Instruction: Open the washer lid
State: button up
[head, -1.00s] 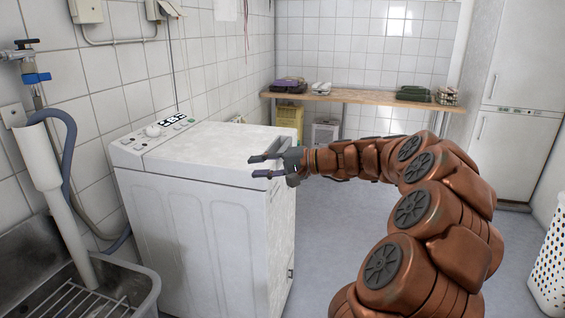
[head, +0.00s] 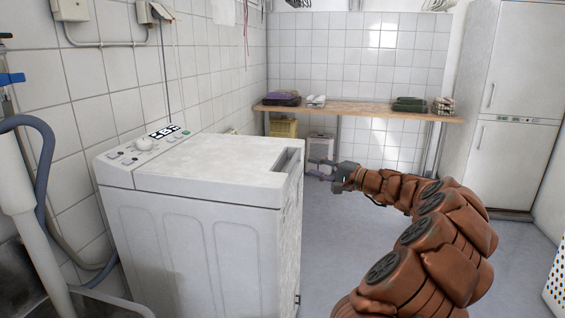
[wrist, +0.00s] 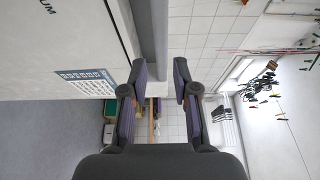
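The washer (head: 215,235) is a white top-loader on the left in the head view. Its lid (head: 215,155) lies flat and shut, with a recessed grip (head: 289,160) along its right edge. My gripper (head: 313,169) is open and empty, just right of that edge in the picture. Its two fingers point left toward the washer. In the wrist view, my gripper (wrist: 161,68) shows its fingers spread apart. A pale panel with a label (wrist: 85,82) and a grey strip are close by at the upper left, probably part of the washer. Contact cannot be seen.
A wooden shelf (head: 350,109) with folded cloths runs along the back wall. A white fridge (head: 513,105) stands at the right. A blue hose (head: 45,150) and sink pipe are at the left. The floor (head: 340,260) right of the washer is clear.

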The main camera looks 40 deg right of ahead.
aim_at(293, 159)
jog(key=w, duration=0.2)
jog(key=w+a, duration=0.1)
jog(key=w, duration=0.2)
jog(key=w+a+b, duration=0.1)
jog(key=w, duration=0.2)
jog(key=shift+a, duration=0.1)
jog(key=shift+s, duration=0.1)
grip_shut()
